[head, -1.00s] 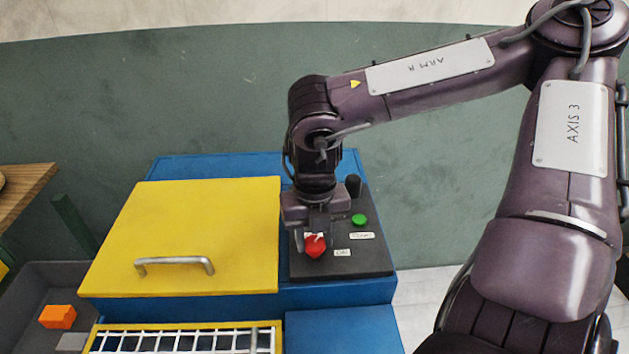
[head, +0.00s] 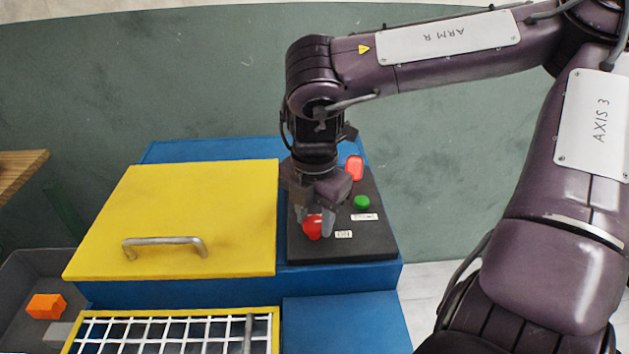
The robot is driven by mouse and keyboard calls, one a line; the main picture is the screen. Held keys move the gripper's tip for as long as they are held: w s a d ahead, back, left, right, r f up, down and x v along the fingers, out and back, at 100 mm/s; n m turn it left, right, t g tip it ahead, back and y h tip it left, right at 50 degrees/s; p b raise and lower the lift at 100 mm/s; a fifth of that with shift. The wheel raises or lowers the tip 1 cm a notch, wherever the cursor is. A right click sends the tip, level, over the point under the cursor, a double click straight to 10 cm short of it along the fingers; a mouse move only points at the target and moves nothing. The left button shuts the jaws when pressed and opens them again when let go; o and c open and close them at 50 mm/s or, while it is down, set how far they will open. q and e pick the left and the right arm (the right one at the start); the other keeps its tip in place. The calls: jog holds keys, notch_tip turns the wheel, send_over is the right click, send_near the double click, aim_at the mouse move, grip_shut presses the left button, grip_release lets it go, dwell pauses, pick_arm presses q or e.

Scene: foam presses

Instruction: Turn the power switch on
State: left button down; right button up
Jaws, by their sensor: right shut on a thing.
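The red switch knob (head: 312,227) sits on the black control panel (head: 365,245) of the blue machine. My right gripper (head: 314,222) comes down on it from above, shut on the knob, with fingers on either side that hide part of it. A small white label (head: 343,234) lies just right of the knob; I cannot read it for sure. At the back of the panel a red indicator lamp (head: 354,168) is bright. My left gripper is not in view.
A green button (head: 361,202) lies on the panel right of my gripper. A yellow lid (head: 190,215) with a metal handle (head: 165,243) is left of the panel. A white grid (head: 170,330) is in front. An orange block (head: 46,306) lies in a grey bin (head: 15,275) at left.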

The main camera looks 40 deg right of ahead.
aim_at(314, 222)
jog(key=shift+m, duration=0.6)
jog(key=o, duration=1)
jog(key=shift+r, duration=0.1)
notch_tip(314, 222, up, 8)
jog(key=shift+f, duration=0.15)
